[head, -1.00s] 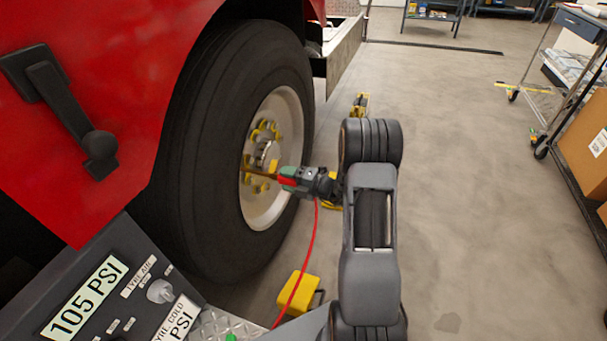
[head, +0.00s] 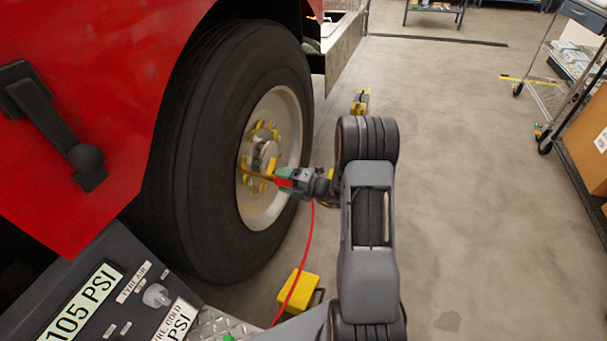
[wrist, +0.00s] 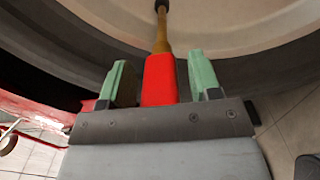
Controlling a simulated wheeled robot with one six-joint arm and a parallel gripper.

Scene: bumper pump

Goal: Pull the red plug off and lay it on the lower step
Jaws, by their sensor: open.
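The red plug (wrist: 160,80) sits at the end of a brass stem (wrist: 162,35) in the wrist view. In the head view the brass stem reaches out from the wheel hub to the plug (head: 282,181). A red hose (head: 306,250) hangs down from there towards the floor. My gripper (wrist: 161,78) is open, with one green finger on each side of the plug. Gaps show between the plug and both fingers. A patch of diamond-plate metal (head: 212,325) shows at the bottom of the head view; I cannot tell whether it is the lower step.
The large tyre (head: 205,130) and red bodywork (head: 85,55) fill the left. A grey panel with PSI labels (head: 80,315) stands at the lower left. A yellow wheel chock (head: 297,290) is on the floor.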

